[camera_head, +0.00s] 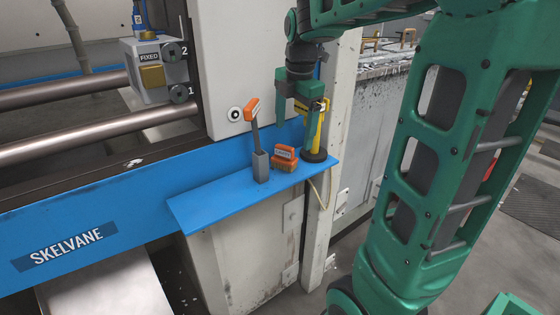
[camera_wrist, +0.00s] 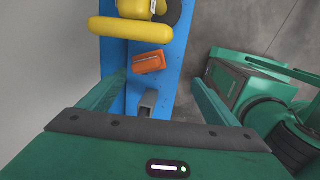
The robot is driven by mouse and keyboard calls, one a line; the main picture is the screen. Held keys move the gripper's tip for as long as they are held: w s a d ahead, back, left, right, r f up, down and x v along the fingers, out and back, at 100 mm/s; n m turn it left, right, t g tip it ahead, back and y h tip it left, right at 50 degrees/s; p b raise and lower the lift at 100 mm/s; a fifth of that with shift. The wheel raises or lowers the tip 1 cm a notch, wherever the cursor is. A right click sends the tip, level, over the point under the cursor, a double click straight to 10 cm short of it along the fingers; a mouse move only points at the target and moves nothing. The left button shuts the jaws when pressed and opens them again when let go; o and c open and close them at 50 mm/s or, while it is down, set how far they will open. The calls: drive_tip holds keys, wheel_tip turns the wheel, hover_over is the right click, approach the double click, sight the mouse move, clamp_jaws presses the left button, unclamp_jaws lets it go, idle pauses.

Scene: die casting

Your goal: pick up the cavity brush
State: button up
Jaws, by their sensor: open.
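An orange block-shaped brush (camera_head: 284,154) with a dark label and brownish underside lies on the blue shelf (camera_head: 210,208); I take it for the cavity brush. In the wrist view the orange block (camera_wrist: 149,62) lies beyond the fingertips, roughly between their lines. My green gripper (camera_head: 295,119) points down above the shelf, over the brush and clear of it. In the wrist view my gripper (camera_wrist: 158,80) is open, with nothing between its fingers.
A grey holder (camera_head: 261,167) with an upright orange-ended tool (camera_head: 252,110) stands left of the brush. A yellow tool (camera_head: 313,135) on a round black base stands close on the right, partly behind my gripper. A white machine wall (camera_head: 226,60) rises behind.

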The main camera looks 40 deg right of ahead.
sight(286, 147)
drive_tip(key=w+n, duration=0.3)
drive_tip(key=shift+a+r, duration=0.1)
drive_tip(key=shift+r, duration=0.05)
drive_tip(key=f, duration=0.4)
drive_tip(key=shift+w+f, duration=0.2)
drive_tip(key=shift+w, duration=0.15)
drive_tip(key=shift+w+d+f, duration=0.1)
drive_tip(key=shift+d+f, duration=0.05)
drive_tip(key=shift+f, duration=1.3)
drive_tip(key=shift+w+d+f, duration=0.1)
drive_tip(key=shift+d+f, duration=0.05)
drive_tip(key=shift+f, duration=1.25)
drive_tip(key=c, duration=1.3)
drive_tip(key=shift+r, duration=0.15)
